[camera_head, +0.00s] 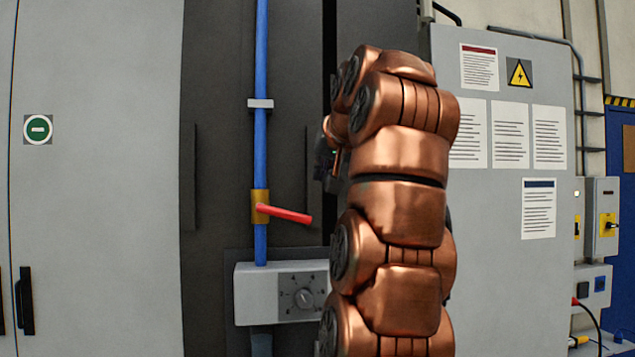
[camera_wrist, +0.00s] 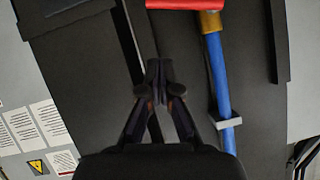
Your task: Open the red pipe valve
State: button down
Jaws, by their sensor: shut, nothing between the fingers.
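The red valve handle (camera_head: 284,213) sticks out to the right and slightly down from a brass valve body (camera_head: 260,206) on a vertical blue pipe (camera_head: 261,150). In the wrist view the red handle (camera_wrist: 185,3) shows at the top edge, partly cut off, with the brass body (camera_wrist: 210,22) and blue pipe (camera_wrist: 218,80) beside it. My gripper (camera_wrist: 158,68) is shut and empty, its fingertips together, apart from the handle and to one side of the pipe. In the head view my arm hides most of the gripper.
A grey box with a dial (camera_head: 303,298) sits below the valve. A pipe clamp (camera_head: 260,103) holds the pipe above it. Dark cabinet doors (camera_head: 220,120) with long handles stand behind. A grey panel with papers (camera_head: 490,230) is at the right. Open space shows left of the pipe.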

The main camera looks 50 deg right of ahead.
aim_at(284, 214)
jog(key=w+d+f, duration=0.3)
jog(key=w+f, duration=0.4)
jog(key=shift+w+d+f, duration=0.3)
jog(key=shift+w, duration=0.05)
dwell(0.5)
dwell(0.4)
jog(key=shift+f+b, duration=0.1)
jog(key=shift+b, duration=0.2)
jog(key=shift+f, duration=0.2)
